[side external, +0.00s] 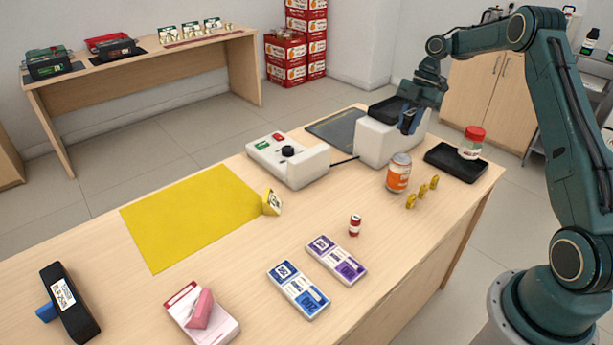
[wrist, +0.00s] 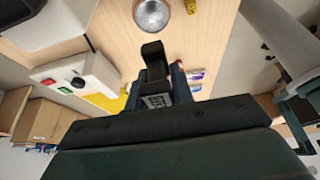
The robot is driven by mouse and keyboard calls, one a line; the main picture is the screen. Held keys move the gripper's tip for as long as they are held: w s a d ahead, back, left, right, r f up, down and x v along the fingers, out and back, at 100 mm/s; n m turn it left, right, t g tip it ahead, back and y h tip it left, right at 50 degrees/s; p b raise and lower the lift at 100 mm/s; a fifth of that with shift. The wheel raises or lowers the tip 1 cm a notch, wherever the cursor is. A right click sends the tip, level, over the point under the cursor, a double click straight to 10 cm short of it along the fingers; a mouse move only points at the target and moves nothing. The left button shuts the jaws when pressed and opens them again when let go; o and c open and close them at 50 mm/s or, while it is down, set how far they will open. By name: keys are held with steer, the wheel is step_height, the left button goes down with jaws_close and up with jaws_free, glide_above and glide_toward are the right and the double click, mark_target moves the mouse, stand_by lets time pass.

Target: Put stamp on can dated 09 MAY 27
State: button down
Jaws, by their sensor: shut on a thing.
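An orange can (side external: 399,174) stands upright on the counter in front of the box, apart from the gripper. The can's silver top shows in the wrist view (wrist: 152,13). I cannot read a date on either can.
A jar with a red lid (side external: 471,143) stands on a black tray (side external: 440,153). A yellow mat (side external: 190,215), purple and blue cards (side external: 298,290), a pink pad (side external: 184,300) and a black labelled holder (side external: 82,318) lie leftward.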

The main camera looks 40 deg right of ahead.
mark_target(398, 160)
steer(key=shift+f, duration=0.1)
steer(key=shift+f, duration=3.9)
steer(key=shift+f, duration=0.1)
steer(key=c, duration=1.2)
jaws_free()
steer(key=shift+v, duration=3.8)
